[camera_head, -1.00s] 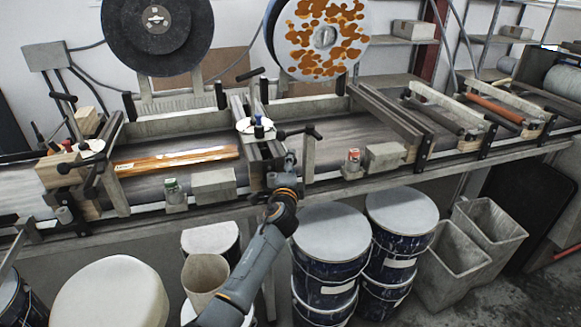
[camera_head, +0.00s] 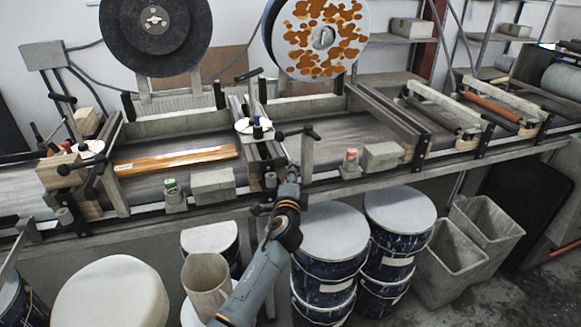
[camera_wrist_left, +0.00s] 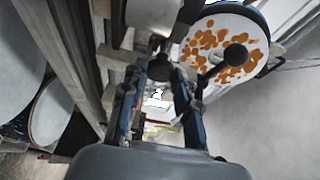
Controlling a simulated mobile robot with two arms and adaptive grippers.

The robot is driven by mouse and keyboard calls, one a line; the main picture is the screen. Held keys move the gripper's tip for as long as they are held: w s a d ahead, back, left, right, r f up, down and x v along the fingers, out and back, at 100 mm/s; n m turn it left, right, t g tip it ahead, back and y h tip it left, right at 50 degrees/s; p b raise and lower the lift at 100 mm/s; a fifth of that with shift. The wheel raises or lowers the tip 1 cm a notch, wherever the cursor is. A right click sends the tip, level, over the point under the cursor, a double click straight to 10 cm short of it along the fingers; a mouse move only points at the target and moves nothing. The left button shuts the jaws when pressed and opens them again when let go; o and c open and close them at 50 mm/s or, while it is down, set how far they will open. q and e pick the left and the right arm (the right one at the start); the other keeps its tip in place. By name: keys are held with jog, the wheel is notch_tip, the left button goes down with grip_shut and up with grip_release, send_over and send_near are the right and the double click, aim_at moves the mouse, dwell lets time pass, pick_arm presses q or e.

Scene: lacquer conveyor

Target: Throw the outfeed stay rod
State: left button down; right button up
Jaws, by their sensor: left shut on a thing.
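My left gripper (camera_head: 284,160) is at the front of the upright machine frame at the middle of the conveyor. In the left wrist view its two dark fingers (camera_wrist_left: 157,95) stand on either side of a dark rounded part (camera_wrist_left: 160,68), which looks like the end of the outfeed stay rod. In the head view a black-ended lever (camera_head: 311,132) sticks out to the right just above the gripper. The exact contact is hidden by the gripper and too small to make out. My right gripper is not in view.
A spotted disc (camera_head: 322,38) and a black reel (camera_head: 154,35) stand behind the conveyor. An amber board (camera_head: 178,160) lies on the belt to the left. A grey block (camera_head: 382,156) sits at the front edge. Lidded drums (camera_head: 333,232) stand below.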

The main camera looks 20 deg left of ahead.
pick_arm(q)
jog(key=shift+d+f, duration=0.1)
jog(key=shift+f, duration=0.05)
jog(key=c, duration=1)
grip_release()
jog(key=v, duration=1.2)
